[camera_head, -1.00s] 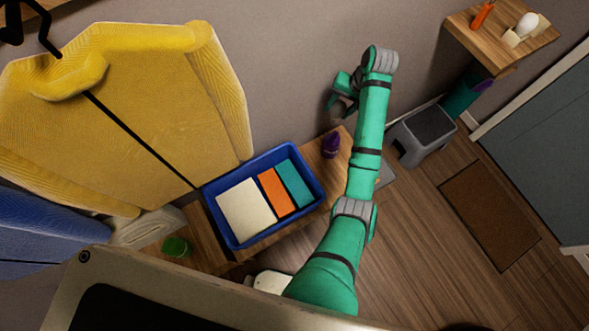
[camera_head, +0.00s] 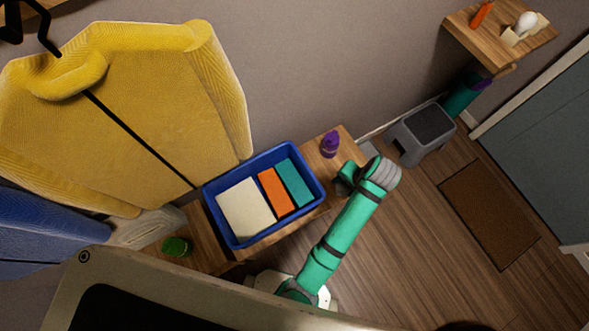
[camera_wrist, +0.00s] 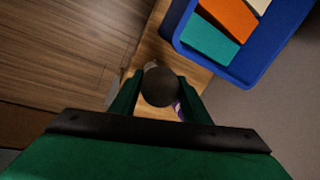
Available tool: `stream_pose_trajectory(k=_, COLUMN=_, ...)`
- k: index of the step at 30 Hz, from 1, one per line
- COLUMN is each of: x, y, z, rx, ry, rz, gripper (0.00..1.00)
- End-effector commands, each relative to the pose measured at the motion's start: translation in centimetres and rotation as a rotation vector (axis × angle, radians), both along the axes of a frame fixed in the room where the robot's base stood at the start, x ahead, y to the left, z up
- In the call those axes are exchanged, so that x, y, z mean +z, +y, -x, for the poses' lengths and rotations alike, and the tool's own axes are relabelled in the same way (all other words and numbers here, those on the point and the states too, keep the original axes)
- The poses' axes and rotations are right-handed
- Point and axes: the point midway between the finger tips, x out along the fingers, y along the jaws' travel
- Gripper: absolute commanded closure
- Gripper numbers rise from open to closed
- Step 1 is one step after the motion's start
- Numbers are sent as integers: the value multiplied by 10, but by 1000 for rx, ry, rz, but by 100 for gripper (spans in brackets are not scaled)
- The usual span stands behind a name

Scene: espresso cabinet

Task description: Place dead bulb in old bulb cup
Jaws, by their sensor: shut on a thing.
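My gripper (camera_wrist: 159,80) is shut on a dark round bulb (camera_wrist: 160,88), which shows between its two fingers in the wrist view. In the head view my gripper (camera_head: 347,178) is over the right end of the wooden bench, and the bulb is hidden there. A purple cup (camera_head: 330,146) stands on the bench just beyond my gripper. A bit of purple (camera_wrist: 179,110) shows beside the right finger in the wrist view, mostly hidden. A green cup (camera_head: 177,247) stands at the bench's left end. I cannot tell from looks which cup is for old bulbs.
A blue bin (camera_head: 235,243) with white, orange and teal items stands on the bench (camera_head: 345,140), left of my gripper. A grey step stool (camera_head: 424,135) stands at right. A wall shelf (camera_head: 480,45) holds a white bulb (camera_head: 526,21) and an orange-handled tool (camera_head: 483,14).

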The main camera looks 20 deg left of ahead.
Motion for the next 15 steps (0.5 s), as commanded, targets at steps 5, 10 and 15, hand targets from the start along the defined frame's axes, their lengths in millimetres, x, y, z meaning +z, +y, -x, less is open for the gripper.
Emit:
stream_pose_trajectory(k=5, x=-8, y=-15, z=40, rx=-51, ry=2, rz=1, gripper=80)
stream_pose_trajectory(k=10, x=-11, y=-22, z=59, rx=-74, ry=2, rz=2, gripper=80)
stream_pose_trajectory(k=15, x=-17, y=-15, z=53, rx=-77, ry=0, rz=2, gripper=80)
